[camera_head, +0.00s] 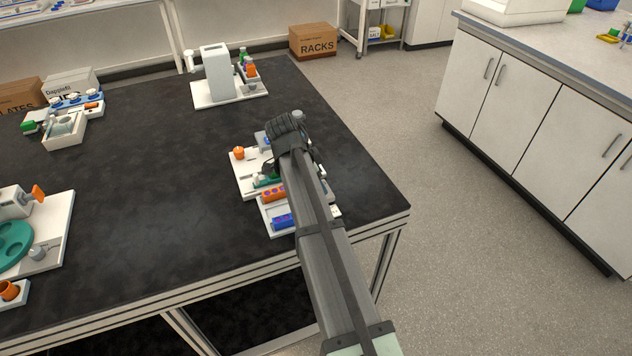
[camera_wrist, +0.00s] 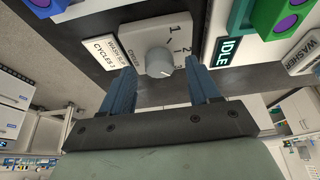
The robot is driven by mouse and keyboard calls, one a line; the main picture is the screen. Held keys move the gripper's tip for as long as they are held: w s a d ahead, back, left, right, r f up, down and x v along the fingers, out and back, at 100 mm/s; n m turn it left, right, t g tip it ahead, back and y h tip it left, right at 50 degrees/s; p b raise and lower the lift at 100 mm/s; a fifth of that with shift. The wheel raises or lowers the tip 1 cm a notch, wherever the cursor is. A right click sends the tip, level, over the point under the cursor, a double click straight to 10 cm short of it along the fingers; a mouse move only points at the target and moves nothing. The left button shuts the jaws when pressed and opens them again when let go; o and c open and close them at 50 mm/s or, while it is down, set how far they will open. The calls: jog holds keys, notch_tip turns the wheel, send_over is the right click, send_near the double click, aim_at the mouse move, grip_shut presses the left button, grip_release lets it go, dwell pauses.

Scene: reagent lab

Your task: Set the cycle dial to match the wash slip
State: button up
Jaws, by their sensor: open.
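The cycle dial is a round grey knob (camera_wrist: 159,62) on a white panel marked 1, 2 and 3, seen in the wrist view. I cannot tell for sure which number its pointer faces. The wash slip (camera_wrist: 101,48) is a white label beside the panel and appears to read "CYCLES 3". My gripper (camera_wrist: 161,75) is open, with its blue fingers on either side of the knob; contact is unclear. In the head view, my arm covers the dial, and the washer's white base (camera_head: 246,183) shows beside it.
A green display (camera_wrist: 228,49) reads IDLE beside the panel, near a WASHER label (camera_wrist: 304,54). Orange (camera_head: 273,194) and blue (camera_head: 282,221) racks sit close to my arm. A white device (camera_head: 216,72) stands farther back.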

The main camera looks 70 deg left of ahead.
jog(key=v, duration=1.3)
